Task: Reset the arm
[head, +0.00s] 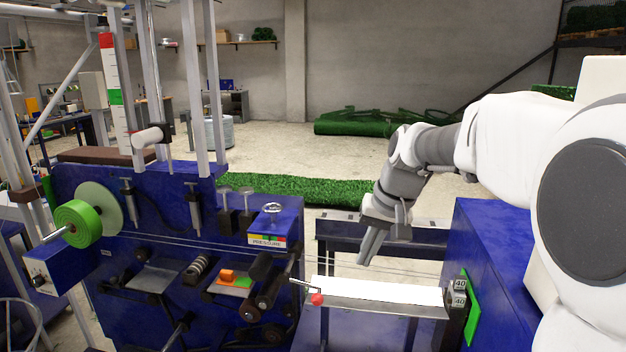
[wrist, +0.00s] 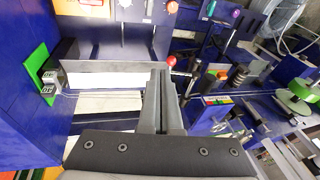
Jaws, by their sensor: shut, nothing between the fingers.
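My arm comes in from the right in the head view, bent at the elbow and wrist. My gripper (head: 366,262) points down and is shut and empty, above the white tray (head: 375,291) and a little behind it. In the wrist view my gripper (wrist: 160,75) shows its two fingers together, with nothing between them. The white tray also shows in the wrist view (wrist: 105,80), left of the fingers.
The blue machine (head: 140,250) fills the left, with a green spool (head: 77,222), rollers and a red-knobbed lever (head: 317,299). A blue cabinet with a green panel (head: 473,308) stands right of the tray. Thin wires run across. Open floor lies behind.

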